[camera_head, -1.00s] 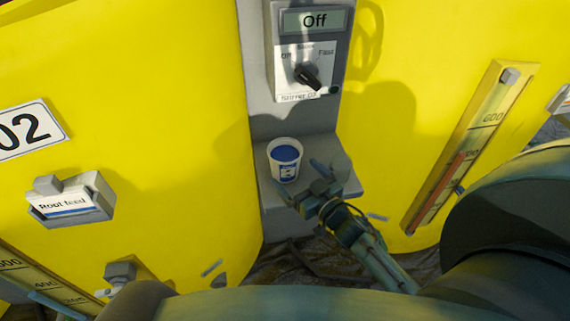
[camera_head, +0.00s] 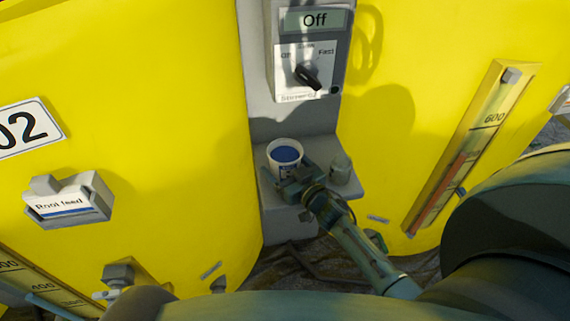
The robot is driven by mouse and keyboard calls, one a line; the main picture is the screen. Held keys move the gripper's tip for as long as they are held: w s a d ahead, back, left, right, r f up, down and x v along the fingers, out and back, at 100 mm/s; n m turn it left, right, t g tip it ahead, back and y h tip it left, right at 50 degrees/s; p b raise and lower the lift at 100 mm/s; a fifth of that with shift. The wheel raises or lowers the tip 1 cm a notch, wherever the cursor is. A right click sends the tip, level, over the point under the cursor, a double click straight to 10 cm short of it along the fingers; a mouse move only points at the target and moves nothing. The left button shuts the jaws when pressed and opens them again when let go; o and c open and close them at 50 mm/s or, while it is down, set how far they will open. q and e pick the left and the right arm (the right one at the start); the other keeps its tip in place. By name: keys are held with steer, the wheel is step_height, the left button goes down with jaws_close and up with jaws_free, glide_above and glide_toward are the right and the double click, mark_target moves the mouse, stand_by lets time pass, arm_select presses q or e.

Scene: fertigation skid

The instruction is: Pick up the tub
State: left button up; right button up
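The tub (camera_head: 285,154) is a small white cup-shaped container with blue contents. It stands upright on the grey ledge (camera_head: 270,205) between the two yellow tanks. My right gripper (camera_head: 291,179) is at the near right side of the tub and covers its lower front, including most of its label. The fingertips are close against the tub, but I cannot tell whether they touch it or how far apart they are. My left gripper is not in view.
A small grey-green jar (camera_head: 341,168) stands on the ledge close to the right of my gripper. Above is a grey control box (camera_head: 308,55) with a black knob and an "Off" display. Yellow tanks (camera_head: 150,110) curve in on both sides.

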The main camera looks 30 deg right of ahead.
steer(key=c, duration=0.9)
steer(key=shift+c, duration=0.5)
steer(key=shift+r, duration=0.1)
